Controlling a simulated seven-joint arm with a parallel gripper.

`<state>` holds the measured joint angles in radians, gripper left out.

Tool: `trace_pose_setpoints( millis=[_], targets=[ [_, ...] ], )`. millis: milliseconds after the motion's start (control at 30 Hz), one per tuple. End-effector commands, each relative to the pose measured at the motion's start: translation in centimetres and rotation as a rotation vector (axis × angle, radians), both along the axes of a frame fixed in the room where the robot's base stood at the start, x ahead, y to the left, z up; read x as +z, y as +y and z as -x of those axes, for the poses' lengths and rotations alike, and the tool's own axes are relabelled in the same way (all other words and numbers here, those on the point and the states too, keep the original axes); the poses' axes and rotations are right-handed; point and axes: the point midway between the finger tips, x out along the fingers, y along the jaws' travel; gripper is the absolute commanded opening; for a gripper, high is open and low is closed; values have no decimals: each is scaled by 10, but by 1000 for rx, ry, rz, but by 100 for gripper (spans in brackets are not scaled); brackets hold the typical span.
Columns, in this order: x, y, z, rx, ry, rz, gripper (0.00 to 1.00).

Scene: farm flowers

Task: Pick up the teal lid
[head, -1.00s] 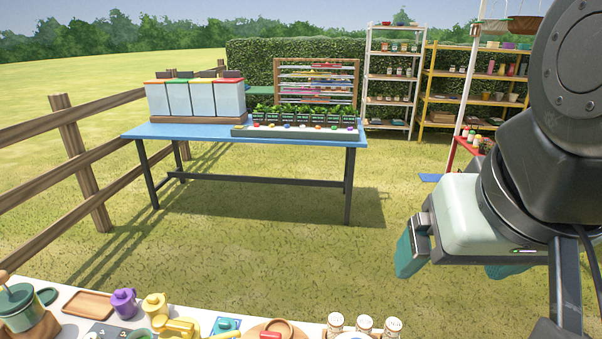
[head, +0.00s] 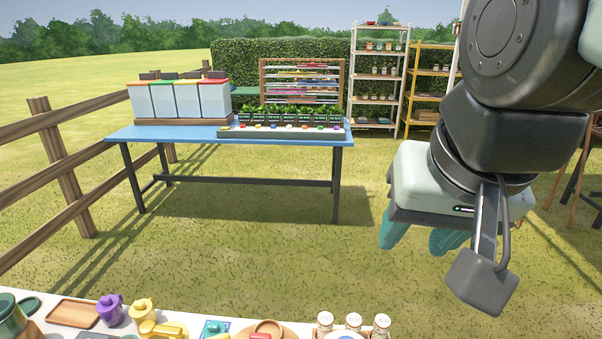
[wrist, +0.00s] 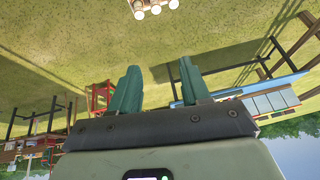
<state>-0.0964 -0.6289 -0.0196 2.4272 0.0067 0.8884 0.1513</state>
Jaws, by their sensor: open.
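A small teal piece, which looks like the teal lid (head: 215,327), lies on a blue square on the near table at the bottom of the head view; the frame edge cuts off this area. A dark green round piece (head: 30,304) lies farther left beside a green pot (head: 10,315). My gripper (head: 420,240) is at the right, in the air and well away from the teal piece. Its teal fingers are apart and empty. In the wrist view, my gripper (wrist: 159,75) has only grass between its fingers, and no lid is visible.
The near table holds a wooden tray (head: 74,313), a purple pot (head: 111,311), a yellow pot (head: 142,311) and white-capped jars (head: 353,321). The jars also show in the wrist view (wrist: 155,9). A blue table (head: 240,134) stands beyond open grass.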

Motion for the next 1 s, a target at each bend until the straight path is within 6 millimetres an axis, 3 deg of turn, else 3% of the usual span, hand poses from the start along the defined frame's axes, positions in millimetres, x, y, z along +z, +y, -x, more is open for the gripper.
trace_pose_setpoints(
  millis=[267, 500, 633, 800, 1000],
  targets=[
    [-23, 75, -98, -344, 201, -234, 47],
    [-88, 164, -163, -706, 357, -322, 47],
    [-140, 218, -183, -910, 411, -331, 47],
    [-220, 284, -190, -1171, 437, -316, 47],
    [-296, 332, -179, -1386, 417, -297, 47]
  ],
)
